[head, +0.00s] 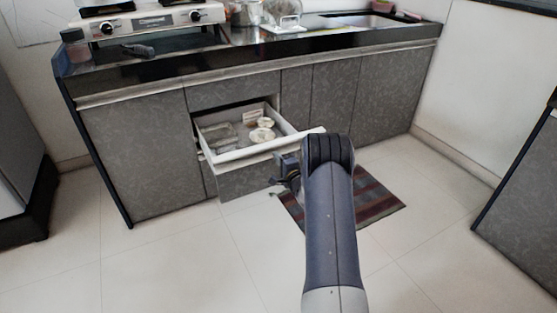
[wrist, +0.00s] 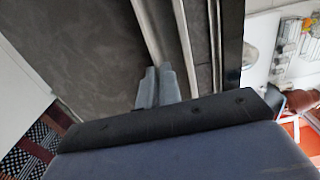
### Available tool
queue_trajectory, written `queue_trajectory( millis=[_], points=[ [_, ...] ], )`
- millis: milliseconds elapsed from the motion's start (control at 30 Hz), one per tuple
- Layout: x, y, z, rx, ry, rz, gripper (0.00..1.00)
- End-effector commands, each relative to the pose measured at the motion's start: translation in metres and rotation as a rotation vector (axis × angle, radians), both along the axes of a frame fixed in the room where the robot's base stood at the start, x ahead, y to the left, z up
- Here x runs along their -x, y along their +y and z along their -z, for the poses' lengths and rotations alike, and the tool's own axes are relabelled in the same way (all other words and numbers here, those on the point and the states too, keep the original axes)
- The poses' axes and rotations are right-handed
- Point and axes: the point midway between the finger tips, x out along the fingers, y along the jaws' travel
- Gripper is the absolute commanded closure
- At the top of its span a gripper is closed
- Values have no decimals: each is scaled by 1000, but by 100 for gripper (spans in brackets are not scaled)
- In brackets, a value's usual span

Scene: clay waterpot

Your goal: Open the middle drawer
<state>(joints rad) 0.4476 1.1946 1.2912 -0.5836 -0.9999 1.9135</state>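The middle drawer (head: 236,154) stands pulled out from the grey cabinet, with pale inner walls and a light lip along its front top edge. A dish and other small items lie inside it. My gripper (head: 284,170) is at the right part of the drawer front, just under the lip. In the wrist view, the two grey fingers (wrist: 158,88) are close together and meet the end of a pale rail (wrist: 150,30). They appear shut on this drawer lip, though the contact itself is partly hidden. My arm covers the floor to the right of the drawer.
A striped mat (head: 372,198) lies on the tiled floor below the drawer. The counter above holds a gas stove (head: 150,22) and glassware (head: 284,14). The floor in front and left is clear. A dark cabinet (head: 525,215) stands at the right.

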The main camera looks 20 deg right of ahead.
Motion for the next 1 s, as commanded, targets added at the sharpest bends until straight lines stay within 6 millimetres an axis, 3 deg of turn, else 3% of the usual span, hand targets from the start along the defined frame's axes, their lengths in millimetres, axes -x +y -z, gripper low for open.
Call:
queue_trajectory(
  millis=[100,133,400,667,867,1000],
  points=[
    [0,-1,1,-1,2,2,100],
    [0,-1,1,-1,2,2,94],
    [0,0,0,0,1,1,74],
    [2,0,0,0,0,1,74],
    [24,-2,-2,-2,3,2,74],
    [51,-3,-2,-2,4,2,74]
  ],
)
